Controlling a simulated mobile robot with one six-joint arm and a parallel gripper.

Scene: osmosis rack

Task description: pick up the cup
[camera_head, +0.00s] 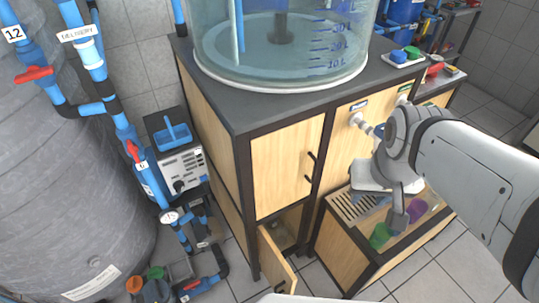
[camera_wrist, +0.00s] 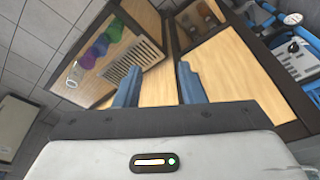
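Coloured cups stand on the low wooden stand. In the head view a green cup (camera_head: 379,236) is left of my fingers and a purple cup (camera_head: 417,210) is right of them, partly hidden. My gripper (camera_head: 397,215) hangs over the stand in the head view. Its two blue fingers (camera_wrist: 158,80) are apart with nothing between them.
The low stand has a slatted grate (camera_head: 355,205) beside the cups. The tall cabinet (camera_head: 288,165) carries a large clear tank (camera_head: 280,50); its lower door (camera_head: 275,262) stands open. Blue pipes (camera_head: 122,120) and a grey tank (camera_head: 60,180) fill the left. Tiled floor (camera_head: 440,265) is free in front.

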